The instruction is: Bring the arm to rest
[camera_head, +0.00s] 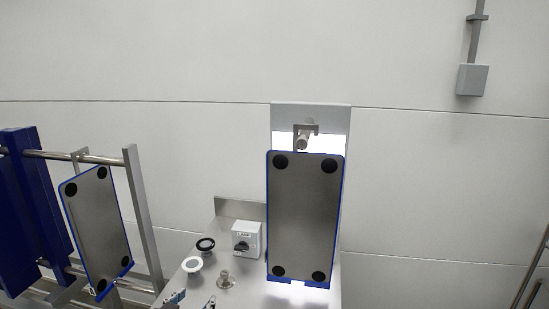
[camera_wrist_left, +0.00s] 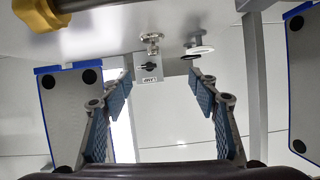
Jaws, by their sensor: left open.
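My left gripper (camera_head: 191,301) shows only by its fingertips at the bottom edge of the head view, low in front of the metal table. In the left wrist view my left gripper (camera_wrist_left: 161,78) is open, with its two blue-padded fingers wide apart and nothing between them. The rest of the arm is hidden in the head view. My right gripper is in neither view.
Another plate (camera_head: 98,225) hangs in the rack (camera_head: 142,215) at left. A switch box (camera_head: 246,240), white ring (camera_head: 192,264), black ring (camera_head: 205,244) and metal fitting (camera_head: 226,281) are on the table.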

